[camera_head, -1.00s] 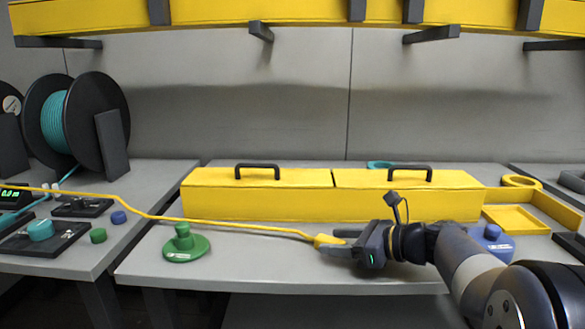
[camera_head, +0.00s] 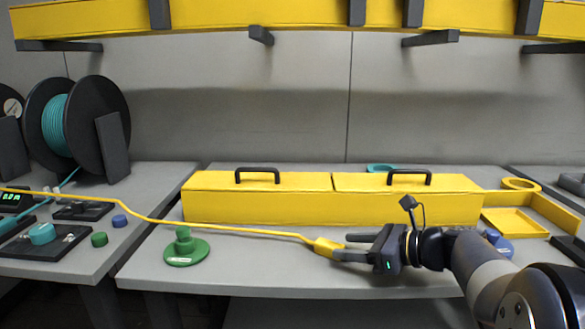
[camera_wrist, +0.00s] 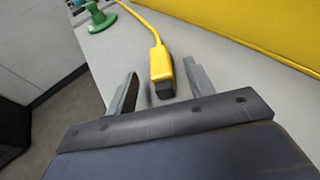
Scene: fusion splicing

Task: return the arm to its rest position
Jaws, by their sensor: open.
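My gripper (camera_head: 345,247) is open above the front part of the grey bench, its fingers pointing left. The yellow cable's end plug (camera_head: 324,246) is close to the fingertips in the head view. In the wrist view the yellow plug (camera_wrist: 161,65), with its dark tip, lies between the two spread fingers (camera_wrist: 158,88) without visible contact. The yellow cable (camera_head: 215,227) runs left from the plug across the bench to the left table. My arm (camera_head: 475,262) reaches in from the lower right.
Two yellow boxes with dark handles (camera_head: 258,205) stand behind my gripper. A green knobbed disc (camera_head: 186,250) sits to the left, and a blue one (camera_head: 503,246) is partly hidden behind my arm. A yellow tray (camera_head: 515,222) is at right. A dark reel (camera_head: 100,120) stands far left.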

